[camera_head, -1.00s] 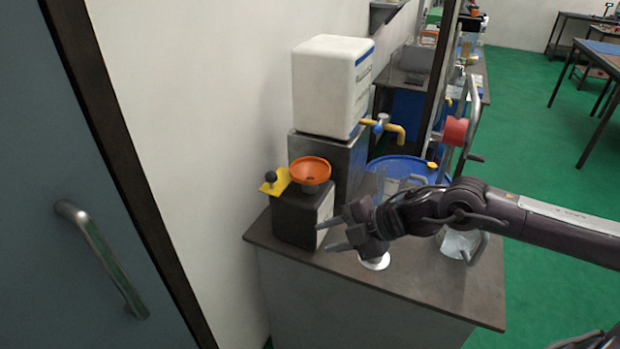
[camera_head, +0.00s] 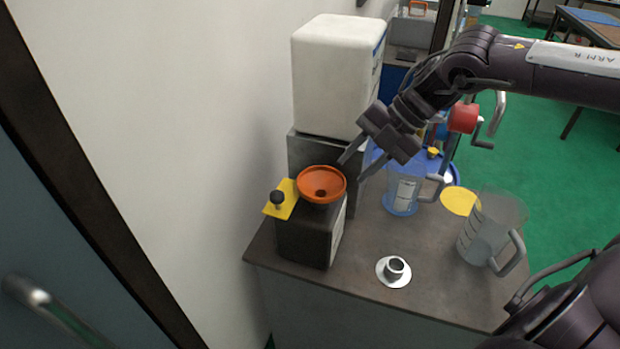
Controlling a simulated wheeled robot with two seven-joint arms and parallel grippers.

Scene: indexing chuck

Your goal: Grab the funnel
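The orange funnel (camera_head: 322,184) sits upright on top of a dark box (camera_head: 308,236) at the left end of the counter. My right gripper (camera_head: 350,172) comes in from the right, pointing down and left, with its fingers spread. Its fingertips are beside the funnel's right rim, and one overlaps the rim's edge in the picture. I cannot tell whether it touches. Nothing is between the fingers. My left gripper is not in view.
A white tank (camera_head: 336,75) on a grey stand is behind the funnel. A yellow plate with a black knob (camera_head: 278,198) is left of it. Clear jugs (camera_head: 405,190) (camera_head: 490,228) and a small metal flange (camera_head: 394,271) stand on the counter (camera_head: 365,300).

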